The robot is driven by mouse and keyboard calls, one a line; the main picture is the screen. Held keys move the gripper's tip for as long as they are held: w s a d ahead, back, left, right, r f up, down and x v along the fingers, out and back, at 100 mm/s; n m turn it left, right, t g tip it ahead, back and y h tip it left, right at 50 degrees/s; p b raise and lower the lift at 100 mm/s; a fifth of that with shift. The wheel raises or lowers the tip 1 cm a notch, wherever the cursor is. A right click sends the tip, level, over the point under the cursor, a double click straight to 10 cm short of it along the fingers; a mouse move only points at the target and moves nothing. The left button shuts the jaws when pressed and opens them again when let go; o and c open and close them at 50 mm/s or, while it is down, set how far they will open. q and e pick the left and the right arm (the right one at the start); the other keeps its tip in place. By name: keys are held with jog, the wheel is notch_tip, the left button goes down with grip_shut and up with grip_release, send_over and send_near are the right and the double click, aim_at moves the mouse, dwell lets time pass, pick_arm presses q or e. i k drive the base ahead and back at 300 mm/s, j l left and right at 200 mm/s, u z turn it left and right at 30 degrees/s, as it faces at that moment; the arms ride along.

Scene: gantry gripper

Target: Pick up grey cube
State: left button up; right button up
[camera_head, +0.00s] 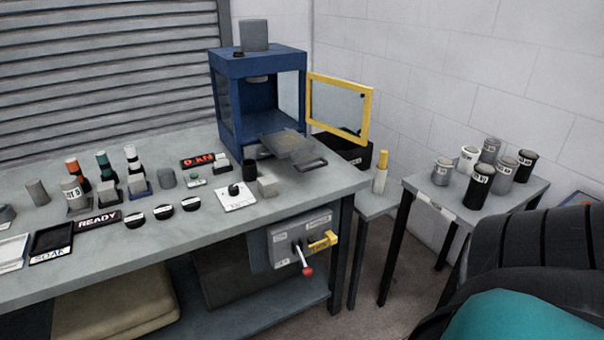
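A blue press-like cabinet (224,66) stands behind the cube, its yellow-framed door (310,98) swung open. Several cylinders and signs crowd the bench's left. A lever box (284,250) hangs below the front edge. A side table (418,187) with canisters stands right.

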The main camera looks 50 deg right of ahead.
aim_at(267, 185)
jog(key=z, duration=1.3)
